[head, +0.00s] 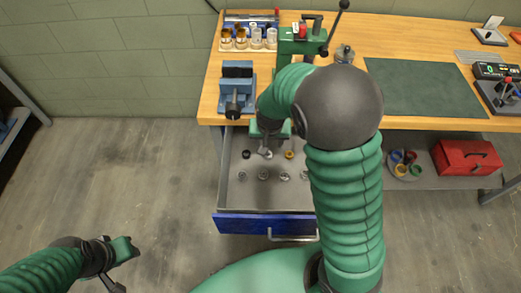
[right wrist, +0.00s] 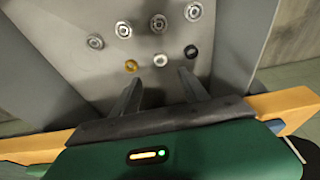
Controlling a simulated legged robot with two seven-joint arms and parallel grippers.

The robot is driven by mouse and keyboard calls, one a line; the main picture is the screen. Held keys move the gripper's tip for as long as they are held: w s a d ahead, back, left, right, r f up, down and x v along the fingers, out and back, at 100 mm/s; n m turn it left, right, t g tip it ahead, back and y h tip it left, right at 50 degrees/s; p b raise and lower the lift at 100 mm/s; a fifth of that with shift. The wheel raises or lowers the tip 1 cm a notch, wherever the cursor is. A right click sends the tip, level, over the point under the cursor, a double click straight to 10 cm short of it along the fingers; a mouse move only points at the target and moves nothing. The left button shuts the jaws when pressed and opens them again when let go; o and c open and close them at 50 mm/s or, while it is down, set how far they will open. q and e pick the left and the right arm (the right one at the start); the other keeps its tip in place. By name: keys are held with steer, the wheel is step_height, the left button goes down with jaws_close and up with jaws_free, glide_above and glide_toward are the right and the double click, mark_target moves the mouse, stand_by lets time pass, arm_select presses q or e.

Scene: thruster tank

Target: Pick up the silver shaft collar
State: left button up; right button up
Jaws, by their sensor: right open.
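The silver shaft collar appears to be the small silver ring (right wrist: 160,60) between a gold ring (right wrist: 131,66) and a black ring (right wrist: 190,51) in the right wrist view. It lies on the floor of the open drawer (head: 233,197). My right gripper (right wrist: 160,76) is open and empty, its fingertips above the drawer floor on either side of the line to the silver ring. I cannot tell how far above it they are. In the head view, my right arm partly covers this area. My left gripper (head: 117,262) hangs at lower left, away from the drawer; its jaws are unclear.
Several bearing-like silver parts (head: 264,174) lie in a row nearer the drawer's front. The wooden bench (head: 420,55) carries a blue vise (head: 237,88) and a green press (head: 300,40) above the drawer. A red toolbox (head: 467,158) stands on the lower shelf at right.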

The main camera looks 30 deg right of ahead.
steer(key=b, duration=0.2)
glide_above(268, 156)
steer(key=s+a, duration=0.1)
steer(key=s, duration=0.1)
step_height(268, 156, down, 9)
steer(key=shift+a+r, duration=0.1)
steer(key=shift+a, duration=0.05)
steer(key=x, duration=0.5)
steer(key=shift+w+r+b, duration=0.1)
steer(key=shift+w+b, duration=0.05)
steer(key=shift+b, duration=0.2)
steer(key=shift+c, duration=0.5)
steer(key=shift+r, duration=0.1)
jaws_close()
